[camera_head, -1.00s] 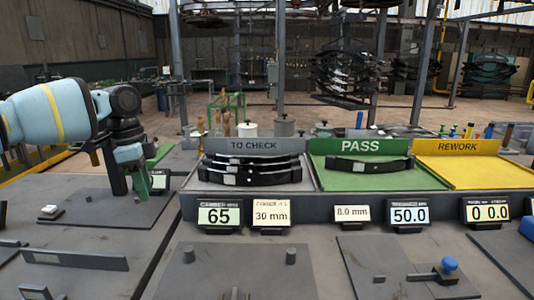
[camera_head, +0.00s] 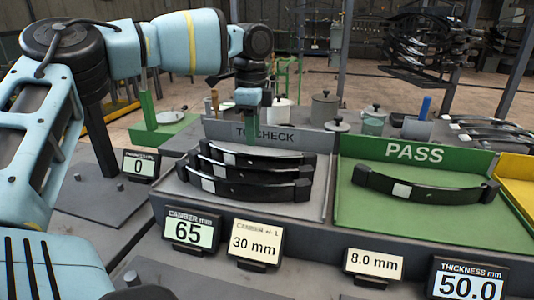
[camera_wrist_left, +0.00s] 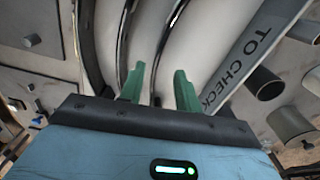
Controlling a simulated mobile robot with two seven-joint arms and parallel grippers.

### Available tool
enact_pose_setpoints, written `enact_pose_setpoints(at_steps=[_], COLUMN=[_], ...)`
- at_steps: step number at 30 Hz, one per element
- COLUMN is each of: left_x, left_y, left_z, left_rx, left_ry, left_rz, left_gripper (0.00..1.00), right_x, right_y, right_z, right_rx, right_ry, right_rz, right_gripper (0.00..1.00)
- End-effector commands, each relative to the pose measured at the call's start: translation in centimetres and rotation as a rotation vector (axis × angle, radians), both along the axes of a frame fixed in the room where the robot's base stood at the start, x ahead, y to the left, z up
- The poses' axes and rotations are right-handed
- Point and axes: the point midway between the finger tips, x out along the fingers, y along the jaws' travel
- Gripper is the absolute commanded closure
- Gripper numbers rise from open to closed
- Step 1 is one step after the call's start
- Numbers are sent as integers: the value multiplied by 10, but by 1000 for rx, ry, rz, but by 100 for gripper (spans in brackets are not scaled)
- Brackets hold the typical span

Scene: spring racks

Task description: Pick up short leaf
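Three dark curved spring leaves lie side by side in the TO CHECK bay (camera_head: 318,212): a rear leaf (camera_head: 262,159), a middle leaf (camera_head: 245,174) and a front leaf (camera_head: 258,191). Each bears a pale band. The rear one looks slightly shorter, but perspective makes this uncertain. My left gripper (camera_head: 251,128) points down above the rear of this bay, near its label board. My right gripper is not in view.
The green PASS bay (camera_head: 380,218) holds one leaf (camera_head: 425,191). The yellow REWORK bay (camera_head: 517,190) is at the right edge. Displays, including the camber display (camera_head: 190,229), line the front. A green-based gauge (camera_head: 165,130) and metal cylinders (camera_head: 325,107) stand behind.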

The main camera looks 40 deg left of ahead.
Motion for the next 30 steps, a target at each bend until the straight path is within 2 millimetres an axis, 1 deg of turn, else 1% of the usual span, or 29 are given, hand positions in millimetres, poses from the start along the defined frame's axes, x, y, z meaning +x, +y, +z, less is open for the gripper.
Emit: enact_pose_setpoints(at_steps=[5,12,17,19,27,30], left_x=[0,0,0,0,1,1], left_y=[0,0,0,0,-1,-1], left_z=[-2,-24,-27,-32,-68,-76], left_rx=[0,1,0,1,0,0], left_ry=[0,3,1,3,2,0], left_rz=[0,0,0,0,0,1], left_gripper=[67,67,67,67,67,67], right_x=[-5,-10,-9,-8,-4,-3], right_y=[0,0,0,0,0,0], right_z=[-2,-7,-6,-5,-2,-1], right_rx=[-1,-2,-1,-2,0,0], right_ry=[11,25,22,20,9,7], right_rz=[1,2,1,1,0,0], right_gripper=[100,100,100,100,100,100])
